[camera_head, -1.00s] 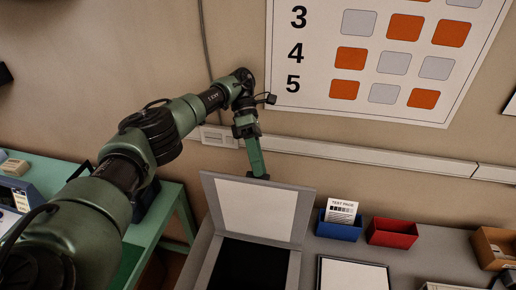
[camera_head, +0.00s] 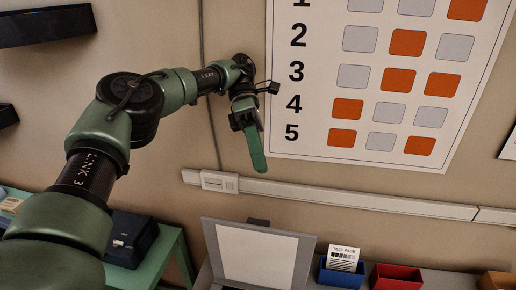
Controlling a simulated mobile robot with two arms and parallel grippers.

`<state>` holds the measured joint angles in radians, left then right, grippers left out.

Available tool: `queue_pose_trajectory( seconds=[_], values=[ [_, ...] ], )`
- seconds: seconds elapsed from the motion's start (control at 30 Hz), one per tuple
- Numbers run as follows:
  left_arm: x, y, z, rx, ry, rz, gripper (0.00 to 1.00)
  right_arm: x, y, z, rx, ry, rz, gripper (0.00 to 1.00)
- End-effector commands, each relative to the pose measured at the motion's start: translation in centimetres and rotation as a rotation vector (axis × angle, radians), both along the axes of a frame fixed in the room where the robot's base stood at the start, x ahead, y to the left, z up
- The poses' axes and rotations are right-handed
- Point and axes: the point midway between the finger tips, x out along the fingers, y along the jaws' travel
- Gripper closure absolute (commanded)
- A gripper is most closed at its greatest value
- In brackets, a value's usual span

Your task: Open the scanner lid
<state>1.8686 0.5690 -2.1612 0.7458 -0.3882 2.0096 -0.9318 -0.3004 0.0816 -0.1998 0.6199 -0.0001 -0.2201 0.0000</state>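The scanner lid (camera_head: 306,262) stands raised, with its pale inner panel in a grey frame facing me, at the bottom middle of the view. A small dark tab (camera_head: 258,222) shows at its top edge. Only a dark sliver of the scanner bed shows below the lid; the picture's lower edge cuts off the rest. My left gripper (camera_head: 257,163) is above the lid's top edge, in front of the wall and apart from the lid. Its green fingers point down and overlap from this angle, so their opening cannot be judged. Nothing shows in them. My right gripper is not in view.
A blue bin (camera_head: 338,278) with a test page card (camera_head: 343,257) and a red bin (camera_head: 396,278) stand right of the lid. A wall rail (camera_head: 340,198) runs behind. A green table (camera_head: 165,262) with a dark device (camera_head: 130,238) is at left.

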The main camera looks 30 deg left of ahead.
Motion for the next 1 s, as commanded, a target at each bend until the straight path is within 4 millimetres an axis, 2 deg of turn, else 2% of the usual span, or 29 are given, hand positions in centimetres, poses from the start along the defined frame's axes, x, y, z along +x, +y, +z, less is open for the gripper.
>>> queue_pose_trajectory(
  seconds=[0.37, 1.0],
  values=[
    [0.1, 0.2, 2.0, 0.001, -0.009, 0.008, 0.69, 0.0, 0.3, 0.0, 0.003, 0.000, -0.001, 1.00],
    [0.1, 0.2, 2.2, 0.001, -0.009, 0.010, 0.69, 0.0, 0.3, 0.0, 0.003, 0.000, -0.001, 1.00]
  ],
)
